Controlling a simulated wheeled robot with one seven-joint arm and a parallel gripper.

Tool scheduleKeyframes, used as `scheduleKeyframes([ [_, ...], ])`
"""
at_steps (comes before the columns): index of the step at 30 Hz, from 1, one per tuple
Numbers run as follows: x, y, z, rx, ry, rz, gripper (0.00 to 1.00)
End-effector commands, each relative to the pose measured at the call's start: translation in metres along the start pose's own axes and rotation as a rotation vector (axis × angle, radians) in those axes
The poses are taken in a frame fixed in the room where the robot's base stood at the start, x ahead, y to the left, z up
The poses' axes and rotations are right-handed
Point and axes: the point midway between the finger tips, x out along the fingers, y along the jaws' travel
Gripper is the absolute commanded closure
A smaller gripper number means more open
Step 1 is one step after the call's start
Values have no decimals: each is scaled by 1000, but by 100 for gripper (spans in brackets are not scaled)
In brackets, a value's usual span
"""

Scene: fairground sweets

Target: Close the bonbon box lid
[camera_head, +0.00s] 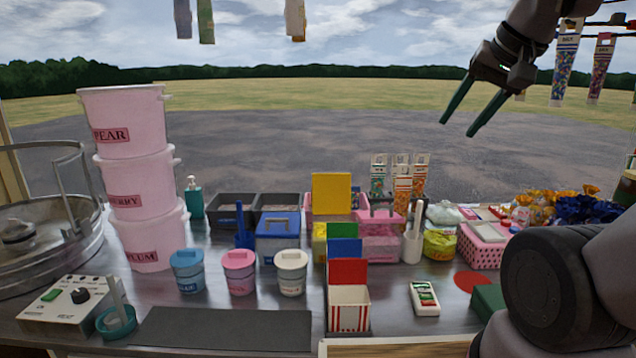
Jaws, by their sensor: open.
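No box carries a readable bonbon label, so I cannot tell for sure which is the bonbon box. A red-and-white striped box (349,312) stands at the front centre, with an upright red panel (348,271) at its back. Blue (344,248) and green (341,229) panels stand upright behind it. A larger yellow panel (331,194) stands upright farther back; what it joins is partly hidden. My gripper (462,118) is open and empty, high at the upper right, well above and apart from the counter.
Pink tubs (148,245) are stacked at left. Small lidded pots (238,272), a blue handled box (278,240) and a pink handled box (380,240) stand on the counter. A pink basket (482,247) is at right. A dark mat (225,329) lies clear in front. Packets (564,65) hang near my gripper.

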Motion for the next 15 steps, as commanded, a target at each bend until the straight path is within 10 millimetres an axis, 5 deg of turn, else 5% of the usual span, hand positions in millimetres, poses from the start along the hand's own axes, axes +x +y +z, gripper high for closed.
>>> scheduleKeyframes([
  [3, -5, 3, 7, -41, 16, 2, 50],
  [7, -4, 2, 5, -53, 11, 6, 96],
  [8, -3, 0, 2, -56, 6, 8, 100],
  [15, 33, -23, -49, -126, -89, 71, 100],
])
